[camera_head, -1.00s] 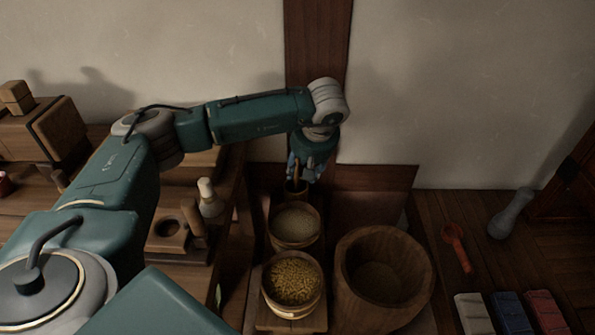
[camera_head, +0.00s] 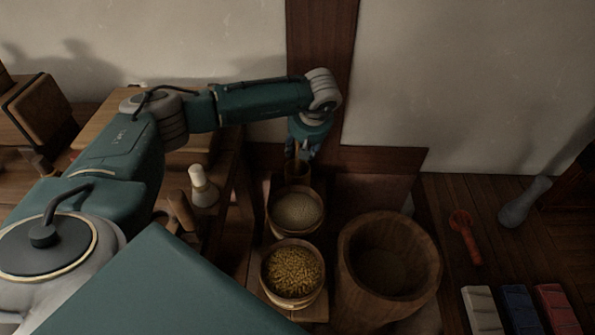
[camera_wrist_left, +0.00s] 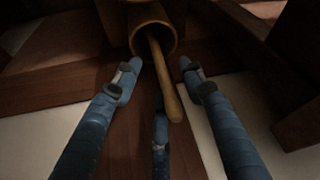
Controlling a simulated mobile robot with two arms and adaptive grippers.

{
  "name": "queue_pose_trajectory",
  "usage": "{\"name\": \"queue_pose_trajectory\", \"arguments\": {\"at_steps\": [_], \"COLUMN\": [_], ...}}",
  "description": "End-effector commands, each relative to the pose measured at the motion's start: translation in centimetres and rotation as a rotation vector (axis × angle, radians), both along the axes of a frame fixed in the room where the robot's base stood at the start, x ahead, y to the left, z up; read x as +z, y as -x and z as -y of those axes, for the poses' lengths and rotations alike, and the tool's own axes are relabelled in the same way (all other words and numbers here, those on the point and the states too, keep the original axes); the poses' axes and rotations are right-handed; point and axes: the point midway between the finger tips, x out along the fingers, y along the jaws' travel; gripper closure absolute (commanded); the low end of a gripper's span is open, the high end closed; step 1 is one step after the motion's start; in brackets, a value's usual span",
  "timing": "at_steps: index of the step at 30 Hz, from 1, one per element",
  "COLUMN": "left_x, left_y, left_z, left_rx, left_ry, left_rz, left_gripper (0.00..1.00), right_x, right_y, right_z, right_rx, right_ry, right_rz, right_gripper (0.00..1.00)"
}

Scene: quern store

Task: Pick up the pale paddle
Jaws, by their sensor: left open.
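The pale paddle (camera_wrist_left: 166,85) is a light wooden stick standing tilted in a small wooden cup (camera_wrist_left: 152,22). In the head view the cup (camera_head: 297,172) stands behind the bowls, near the wall, and the paddle is mostly hidden by my gripper. My left gripper (camera_head: 303,152) is right above the cup. In the left wrist view its blue fingers (camera_wrist_left: 163,92) are open, with the paddle's free end between them; no grip on it shows. The paddle's lower end is hidden inside the cup. My right gripper is not in view.
A bowl of pale grain (camera_head: 297,211) and a bowl of yellow grain (camera_head: 292,272) stand in front of the cup. A large wooden tub (camera_head: 430,270) is at their right. A red scoop (camera_head: 465,238) and a grey pestle-like tool (camera_head: 524,202) lie further right. A white-topped bottle (camera_head: 202,187) stands left.

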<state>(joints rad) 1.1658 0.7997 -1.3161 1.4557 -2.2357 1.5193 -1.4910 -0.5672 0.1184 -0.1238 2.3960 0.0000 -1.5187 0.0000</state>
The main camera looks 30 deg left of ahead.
Motion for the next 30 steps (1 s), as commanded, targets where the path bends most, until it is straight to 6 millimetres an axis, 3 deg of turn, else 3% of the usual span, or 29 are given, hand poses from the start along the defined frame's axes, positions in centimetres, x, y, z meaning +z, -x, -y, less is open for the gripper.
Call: {"name": "queue_pose_trajectory", "arguments": {"at_steps": [4,13,19,30], "left_x": [-1.9,-2.2,-2.2,-2.1], "left_y": [-0.4,-0.5,-0.5,-0.5], "left_z": [-0.6,-0.8,-0.7,-0.7], "left_rx": [0.002,0.0,0.0,0.001], "left_ry": [0.0,0.001,0.001,0.001], "left_rz": [-0.002,0.001,0.001,0.001], "left_gripper": [0.59,0.59,0.99,1.0], "right_x": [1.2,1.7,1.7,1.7], "right_y": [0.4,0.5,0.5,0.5], "right_z": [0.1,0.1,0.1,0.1], "right_rx": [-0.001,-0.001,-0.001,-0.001], "right_ry": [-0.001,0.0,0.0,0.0], "right_rz": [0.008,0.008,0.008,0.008], "right_gripper": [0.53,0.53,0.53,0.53]}}
